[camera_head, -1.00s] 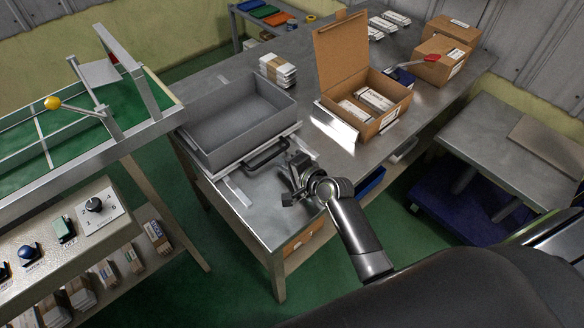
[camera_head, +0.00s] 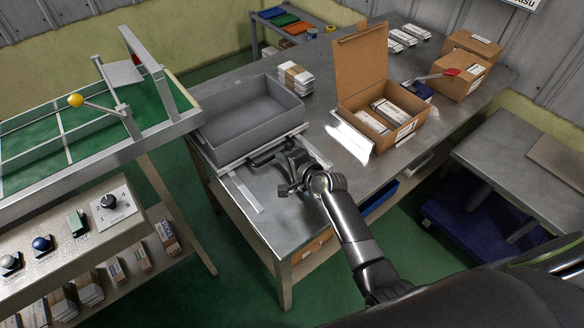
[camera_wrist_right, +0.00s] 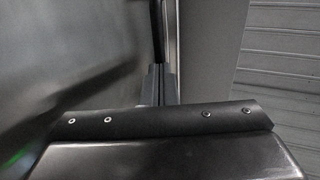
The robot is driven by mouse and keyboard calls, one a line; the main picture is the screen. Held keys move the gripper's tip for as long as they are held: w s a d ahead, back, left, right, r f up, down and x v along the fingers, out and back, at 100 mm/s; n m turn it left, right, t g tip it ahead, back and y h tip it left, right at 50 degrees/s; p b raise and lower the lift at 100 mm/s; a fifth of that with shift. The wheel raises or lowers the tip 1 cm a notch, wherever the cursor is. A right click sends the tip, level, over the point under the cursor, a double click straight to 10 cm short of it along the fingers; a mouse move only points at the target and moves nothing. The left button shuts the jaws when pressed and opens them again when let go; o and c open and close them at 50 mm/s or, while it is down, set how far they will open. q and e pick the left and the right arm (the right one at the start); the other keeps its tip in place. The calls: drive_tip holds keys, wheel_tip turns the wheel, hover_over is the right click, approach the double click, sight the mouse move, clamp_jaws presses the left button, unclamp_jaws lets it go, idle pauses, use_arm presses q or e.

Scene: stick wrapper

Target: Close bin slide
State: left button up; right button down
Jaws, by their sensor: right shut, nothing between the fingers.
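The grey open bin (camera_head: 250,118) sits on the metal table at its left end, on pale slide rails, and looks empty. Its black handle (camera_head: 268,152) is on the side facing me. My right gripper (camera_head: 284,158) is shut and empty, at the handle's right part; whether it touches the handle is hard to tell. In the right wrist view, the dark gripper fingers (camera_wrist_right: 165,88) point at a grey surface and a dark upright bar. A pale rail strip (camera_head: 243,192) lies on the table in front of the bin. My left gripper is not in view.
An open cardboard box (camera_head: 372,112) with white packs stands right of the bin. A stack of white packs (camera_head: 295,78) is behind. A green conveyor (camera_head: 95,125) with a yellow-knobbed lever is at left. The table's front corner (camera_head: 285,235) is clear.

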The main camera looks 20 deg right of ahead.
drive_tip(key=w+a+b, duration=0.1)
drive_tip(key=w, duration=0.3)
drive_tip(key=w+a+b, duration=0.1)
drive_tip(key=w, duration=0.2)
drive_tip(key=w+a+b, duration=0.1)
drive_tip(key=w+a, duration=0.1)
drive_tip(key=w, duration=0.2)
drive_tip(key=shift+w+a+f, duration=0.1)
drive_tip(key=shift+w, duration=0.25)
drive_tip(key=shift+r, duration=0.2)
drive_tip(key=shift+r, duration=0.1)
